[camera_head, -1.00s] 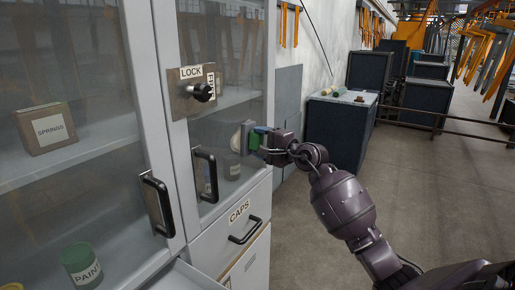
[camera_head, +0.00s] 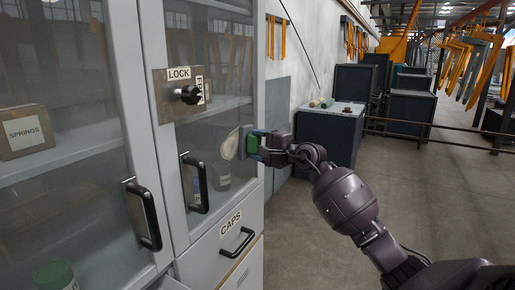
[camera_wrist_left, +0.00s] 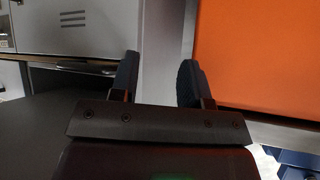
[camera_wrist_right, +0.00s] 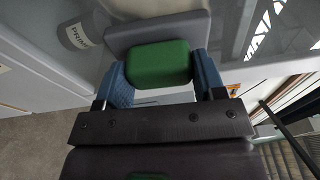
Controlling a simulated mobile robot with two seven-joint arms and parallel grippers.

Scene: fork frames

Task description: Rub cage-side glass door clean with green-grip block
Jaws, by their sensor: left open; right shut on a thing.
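The block has a green grip (camera_head: 254,144) and a pale grey pad (camera_wrist_right: 125,37). My right gripper (camera_head: 260,147) is shut on the green grip, its blue fingers on both sides of it in the right wrist view. The pad faces the right-hand glass door (camera_head: 225,105), at its right part, below and right of the LOCK plate (camera_head: 163,103). I cannot tell whether the pad touches the glass. A pale patch shows beside the pad; smear or reflection is unclear. My left gripper (camera_wrist_left: 158,82) is open and empty, seen only in the left wrist view.
The right-hand door has a black handle (camera_head: 194,184); the left-hand door has another (camera_head: 145,215). The CAPS drawer (camera_head: 225,240) lies below. A PRIME jar (camera_wrist_right: 80,34) stands behind the glass. Dark crates (camera_head: 331,137) and a rail (camera_head: 440,125) stand right, with open floor before them.

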